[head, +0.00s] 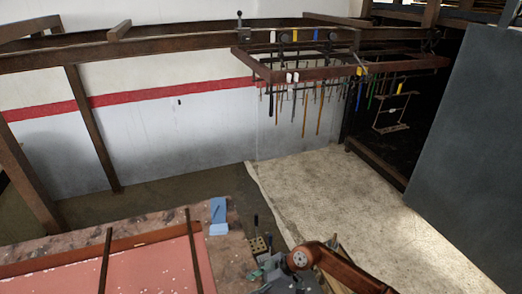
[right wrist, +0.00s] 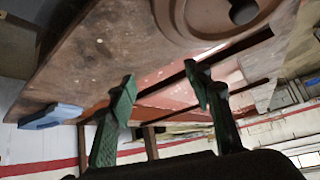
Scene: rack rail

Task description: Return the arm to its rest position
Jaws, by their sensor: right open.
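My right gripper (right wrist: 160,72) shows in the right wrist view with its two green fingers apart. Nothing is between the fingertips. A brown wooden surface and a round reddish-brown part (right wrist: 205,22) lie beyond them. In the head view, a reddish-brown jointed part (head: 300,259) stands at the bottom edge beside a small greenish piece; I cannot tell whether these belong to my arm. My left gripper is not in view.
A worktable (head: 55,246) with a red sheet and dark bars fills the bottom left; a blue object (head: 218,212) lies at its edge. A rail rack (head: 345,74) with several hanging tools is at the back. A grey panel (head: 470,150) stands right. The pale floor (head: 345,195) is clear.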

